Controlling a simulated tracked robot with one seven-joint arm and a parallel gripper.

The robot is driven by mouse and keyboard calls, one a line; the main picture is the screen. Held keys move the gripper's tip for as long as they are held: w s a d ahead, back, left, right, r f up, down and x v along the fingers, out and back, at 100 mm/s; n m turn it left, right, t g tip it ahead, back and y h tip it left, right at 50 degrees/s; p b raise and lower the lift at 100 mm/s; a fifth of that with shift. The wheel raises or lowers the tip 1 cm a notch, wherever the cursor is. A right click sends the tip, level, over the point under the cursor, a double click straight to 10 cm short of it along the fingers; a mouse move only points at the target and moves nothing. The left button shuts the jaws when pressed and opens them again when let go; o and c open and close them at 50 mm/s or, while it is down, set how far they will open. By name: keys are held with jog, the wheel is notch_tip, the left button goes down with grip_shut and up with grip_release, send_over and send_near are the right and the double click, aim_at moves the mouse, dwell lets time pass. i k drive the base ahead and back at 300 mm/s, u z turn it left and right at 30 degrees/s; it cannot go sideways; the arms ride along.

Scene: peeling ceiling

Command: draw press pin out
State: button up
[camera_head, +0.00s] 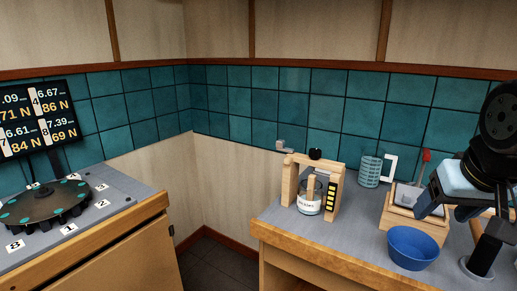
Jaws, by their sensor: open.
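A small wooden press frame (289,186) stands on the right-hand bench, with a black knob (315,154) on its top bar. A labelled glass jar (309,197) stands inside the frame. A small grey piece (283,146) shows behind the frame's upper left; I cannot tell whether it is the pin. A dark strip with yellow marks (331,198) runs up the frame's right post. My gripper (448,211) is open at the right, above the bench and well apart from the press. Its fingertips are hard to make out.
A blue bowl (413,248) stands at the bench front, near a wooden box (397,222) with a red-tipped tool (425,160). A patterned teal cylinder (370,172) stands behind. A numbered dark wheel (43,208) and screen (38,117) are at left. Bench space before the press is clear.

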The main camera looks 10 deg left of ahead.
aim_at(280, 144)
jog(key=z, duration=0.45)
jog(key=k, duration=0.85)
jog(key=u, duration=0.95)
jog(key=i, duration=1)
